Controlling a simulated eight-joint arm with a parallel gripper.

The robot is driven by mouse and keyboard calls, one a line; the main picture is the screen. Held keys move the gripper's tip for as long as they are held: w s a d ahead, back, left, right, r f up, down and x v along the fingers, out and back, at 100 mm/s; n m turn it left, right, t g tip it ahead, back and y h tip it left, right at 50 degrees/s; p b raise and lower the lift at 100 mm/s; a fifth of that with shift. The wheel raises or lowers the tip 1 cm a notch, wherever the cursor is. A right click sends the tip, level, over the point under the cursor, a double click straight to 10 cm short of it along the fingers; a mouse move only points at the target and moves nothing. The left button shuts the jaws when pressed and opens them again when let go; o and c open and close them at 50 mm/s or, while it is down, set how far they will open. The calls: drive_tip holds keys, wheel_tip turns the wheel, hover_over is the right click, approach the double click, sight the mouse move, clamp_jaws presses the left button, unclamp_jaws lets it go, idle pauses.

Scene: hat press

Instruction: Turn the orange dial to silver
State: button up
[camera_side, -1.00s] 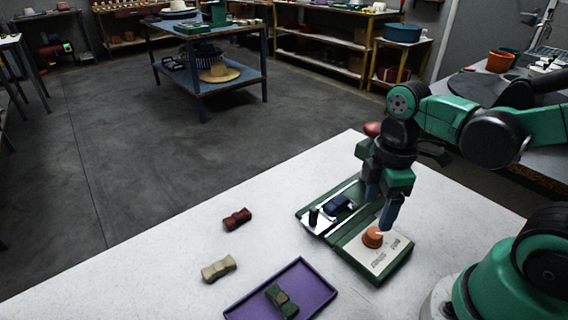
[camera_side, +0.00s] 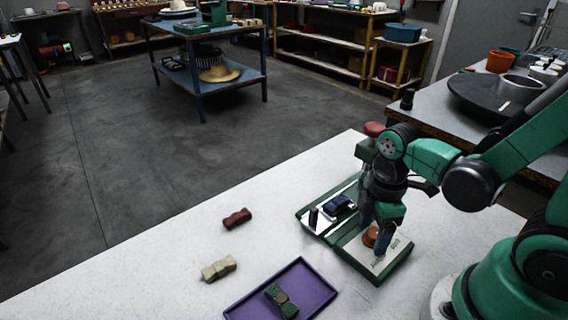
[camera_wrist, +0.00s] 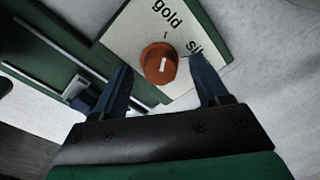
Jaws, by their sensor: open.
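The orange dial (camera_side: 370,237) sits on the pale panel (camera_side: 378,262) of the green press base. In the wrist view the dial (camera_wrist: 158,64) has a white pointer line, roughly upright in the picture. The word "gold" (camera_wrist: 167,14) is printed above it, and "sil", the visible start of a word (camera_wrist: 194,47), is to its upper right, partly hidden by a finger. My gripper (camera_wrist: 161,66) is open, with one blue finger on each side of the dial and visible gaps. In the side view my gripper (camera_side: 375,230) is low over the panel and partly hides the dial.
A purple tray (camera_side: 312,278) holding a green bow lies in front of the press. A red bow (camera_side: 237,218) and a cream bow (camera_side: 218,268) lie on the white table to the left. A dark blue piece (camera_side: 340,204) sits on the press's left part.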

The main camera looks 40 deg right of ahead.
clamp_jaws()
drive_tip(key=shift+m, duration=0.3)
drive_tip(key=m, duration=0.6)
drive_tip(key=shift+d+m, duration=0.1)
drive_tip(key=shift+m, duration=0.2)
drive_tip(key=m, duration=0.6)
drive_tip(key=shift+m, duration=0.3)
idle(0.4)
